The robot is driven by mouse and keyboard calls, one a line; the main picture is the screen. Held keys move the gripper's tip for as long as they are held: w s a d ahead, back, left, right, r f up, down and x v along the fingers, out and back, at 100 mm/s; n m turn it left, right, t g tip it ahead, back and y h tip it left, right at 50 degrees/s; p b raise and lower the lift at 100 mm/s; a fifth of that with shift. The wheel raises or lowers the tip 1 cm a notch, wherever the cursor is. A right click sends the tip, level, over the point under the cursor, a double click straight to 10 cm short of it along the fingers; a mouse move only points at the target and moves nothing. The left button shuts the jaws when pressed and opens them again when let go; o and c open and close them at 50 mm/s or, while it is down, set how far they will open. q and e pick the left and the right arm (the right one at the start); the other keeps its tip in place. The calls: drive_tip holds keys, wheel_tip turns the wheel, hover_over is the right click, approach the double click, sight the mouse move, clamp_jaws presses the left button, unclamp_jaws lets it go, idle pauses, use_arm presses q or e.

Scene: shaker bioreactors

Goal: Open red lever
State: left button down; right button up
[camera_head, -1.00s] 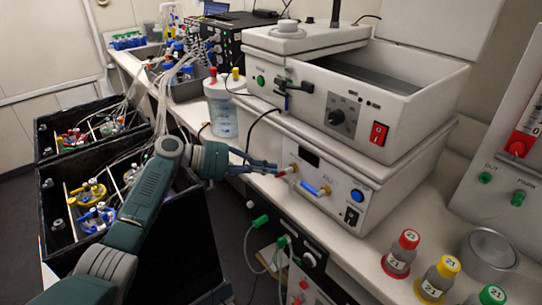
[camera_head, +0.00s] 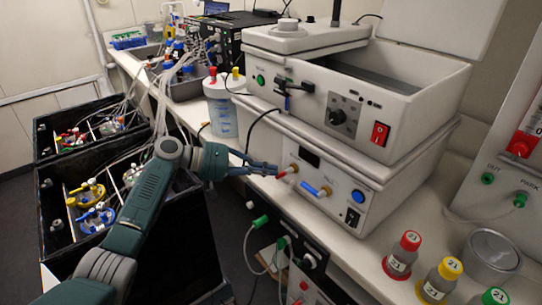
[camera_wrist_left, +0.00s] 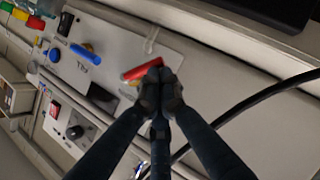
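The red lever (camera_head: 289,169) is on the front panel of the lower white device (camera_head: 330,175), left of a blue lever (camera_head: 310,188). It also shows in the left wrist view (camera_wrist_left: 137,71), slightly slanted, with its right end partly hidden by my fingertips. My left gripper (camera_head: 277,170) is at the lever's left end in the head view. In the left wrist view its fingertips (camera_wrist_left: 160,88) are drawn close together on that end of the lever. The exact contact is dark and hard to see. My right gripper is not in view.
Another white device (camera_head: 350,90) with an open top stands on the lower one. A black cable (camera_wrist_left: 250,105) runs close beside my fingers. Bottles with red, yellow and green caps (camera_head: 440,275) stand at the right. Black crates (camera_head: 85,190) stand on the floor at left.

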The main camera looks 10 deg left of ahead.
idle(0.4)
use_arm(q)
drive_tip(key=shift+r+p, duration=0.5)
drive_tip(key=shift+r, duration=0.3)
